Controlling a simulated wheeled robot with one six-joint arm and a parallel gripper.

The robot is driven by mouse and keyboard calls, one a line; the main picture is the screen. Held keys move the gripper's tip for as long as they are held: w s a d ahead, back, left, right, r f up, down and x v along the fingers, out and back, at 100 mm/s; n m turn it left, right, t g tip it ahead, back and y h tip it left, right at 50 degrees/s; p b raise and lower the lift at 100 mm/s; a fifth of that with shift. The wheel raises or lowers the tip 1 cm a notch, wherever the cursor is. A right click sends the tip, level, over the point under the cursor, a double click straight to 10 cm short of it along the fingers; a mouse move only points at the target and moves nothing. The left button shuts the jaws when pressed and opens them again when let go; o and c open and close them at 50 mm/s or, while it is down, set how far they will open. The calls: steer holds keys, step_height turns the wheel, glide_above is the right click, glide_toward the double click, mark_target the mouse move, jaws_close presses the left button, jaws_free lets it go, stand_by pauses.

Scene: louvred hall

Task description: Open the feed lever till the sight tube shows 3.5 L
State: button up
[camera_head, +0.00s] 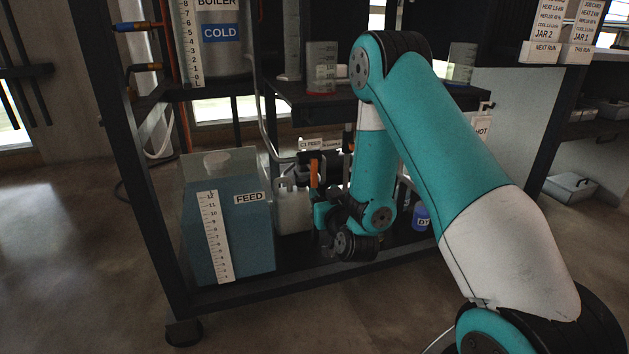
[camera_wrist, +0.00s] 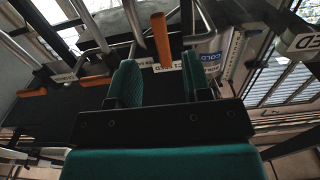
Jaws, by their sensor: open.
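The feed lever is an orange handle (camera_head: 314,173) beside the "C1 FEED" label (camera_head: 311,144). In the wrist view, the orange lever (camera_wrist: 161,40) stands upright, seen between and beyond my two green fingers. My gripper (camera_wrist: 159,80) is open, with nothing visibly held; contact with the lever cannot be told. In the head view my gripper (camera_head: 321,205) is small and partly hidden by my own wrist. The boiler (camera_head: 228,65) has a "COLD" label and a sight-tube scale (camera_head: 190,45) numbered from 0 upward. The liquid level there is too small to read.
A blue-filled FEED tank (camera_head: 250,235) with its own scale stands on the lower shelf, left of my gripper. More orange handles (camera_wrist: 95,80) show at left in the wrist view. Dark frame posts (camera_head: 130,150) and pipes are close. A beaker (camera_head: 321,75) stands on the upper shelf.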

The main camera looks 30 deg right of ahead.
mark_target(315, 181)
steer(key=p+x, duration=0.1)
steer(key=x, duration=0.1)
steer(key=p+x, duration=0.1)
steer(key=x, duration=0.1)
steer(key=p+x, duration=0.2)
steer(key=shift+r, duration=0.25)
steer(key=shift+s+f+b, duration=0.1)
steer(key=shift+f+b, duration=0.15)
steer(key=shift+b, duration=0.1)
steer(key=shift+w+d+r+p, duration=0.1)
steer(key=shift+w+p, duration=0.35)
steer(key=shift+p, duration=0.35)
steer(key=shift+w+d+p, duration=0.1)
steer(key=shift+w+p, duration=0.3)
steer(key=shift+p, duration=0.15)
jaws_close()
